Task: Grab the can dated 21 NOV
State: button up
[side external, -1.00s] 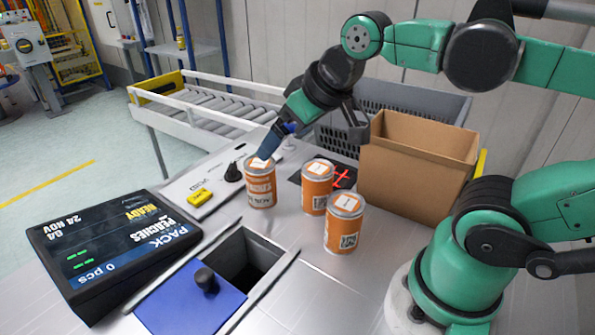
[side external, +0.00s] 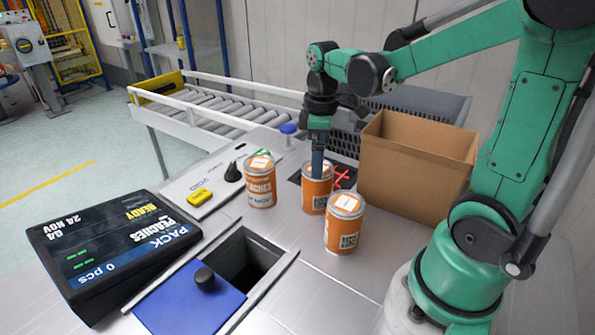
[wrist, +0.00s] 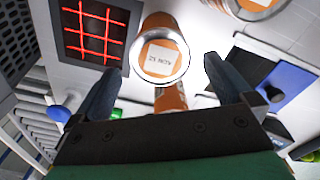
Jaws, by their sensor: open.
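Three orange-and-white cans stand upright on the metal table. The middle can (side external: 313,197) is under my gripper (side external: 318,174), whose fingers overlap its top in the side view. In the wrist view my open gripper (wrist: 161,68) has this can's lid (wrist: 160,53) between and slightly beyond the fingertips. The lid's label is upside down and seems to read 21 NOV. No grip on the can shows. The left can (side external: 260,187) and front can (side external: 341,235) stand apart from it; their lid dates are not legible.
A cardboard box (side external: 415,165) stands to the right, with a grey crate behind. A red-marked dark pad (side external: 343,178) lies beside the middle can. A square opening and blue lid (side external: 190,305) are at front left. A display (side external: 110,250) shows PEACHES, 24 NOV. A roller conveyor (side external: 215,108) is behind.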

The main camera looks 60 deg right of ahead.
aim_at(317, 188)
jog(key=shift+f, duration=3.1)
jog(key=c, duration=1.5)
jog(key=shift+r, duration=0.2)
